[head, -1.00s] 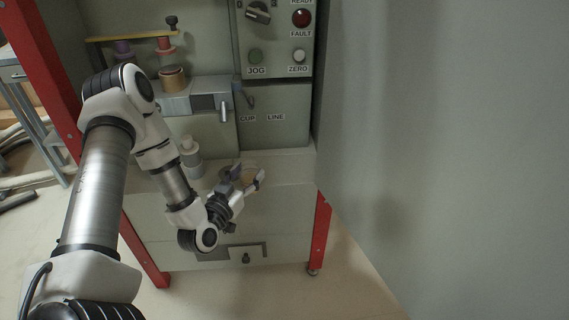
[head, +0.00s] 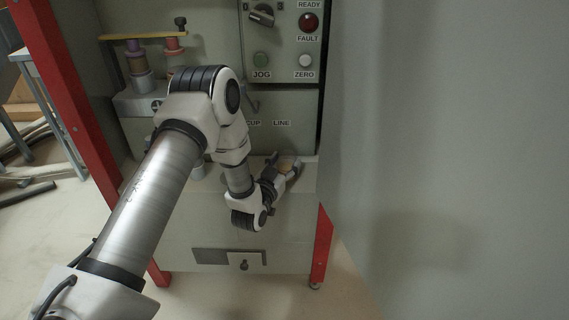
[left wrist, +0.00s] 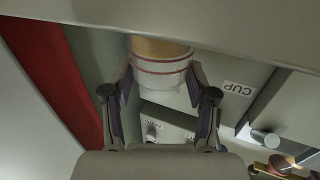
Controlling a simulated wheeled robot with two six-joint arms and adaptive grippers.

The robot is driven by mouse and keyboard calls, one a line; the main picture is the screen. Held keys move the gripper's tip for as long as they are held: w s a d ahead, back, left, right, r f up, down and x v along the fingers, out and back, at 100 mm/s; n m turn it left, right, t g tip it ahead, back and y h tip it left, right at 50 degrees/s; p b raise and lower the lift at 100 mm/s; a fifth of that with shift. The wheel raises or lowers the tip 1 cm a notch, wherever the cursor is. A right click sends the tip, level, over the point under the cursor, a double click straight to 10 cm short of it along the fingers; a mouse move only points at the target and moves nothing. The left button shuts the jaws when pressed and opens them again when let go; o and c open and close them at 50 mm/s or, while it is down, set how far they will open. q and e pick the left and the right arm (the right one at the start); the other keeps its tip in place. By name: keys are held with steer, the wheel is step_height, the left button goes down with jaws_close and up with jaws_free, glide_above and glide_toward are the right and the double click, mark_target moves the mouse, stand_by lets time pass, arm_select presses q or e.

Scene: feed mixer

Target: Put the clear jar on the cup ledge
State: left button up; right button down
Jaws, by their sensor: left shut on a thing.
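My left gripper (head: 285,172) is shut on the clear jar (head: 287,163), which has tan contents, above the pale ledge (head: 308,182) on the front of the machine. In the left wrist view, which shows the machine upside down, the jar (left wrist: 160,76) stands between the two fingers (left wrist: 160,98), with red lines around it. A pale band across the top of that view hides the jar's tan end. The CUP label (left wrist: 238,88) is to the right of the jar there. I cannot tell whether the jar touches the ledge. My right gripper is not in view.
A control panel (head: 284,40) with knob, lamp and buttons is above the ledge. Spools (head: 140,70) stand on a shelf at upper left. A red post (head: 60,100) is at left; a large grey panel (head: 450,160) fills the right. My left arm hides part of the machine.

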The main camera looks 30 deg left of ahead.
arm_select(q)
steer(key=o, duration=1.3)
steer(key=shift+f, duration=0.15)
steer(key=shift+o, duration=0.2)
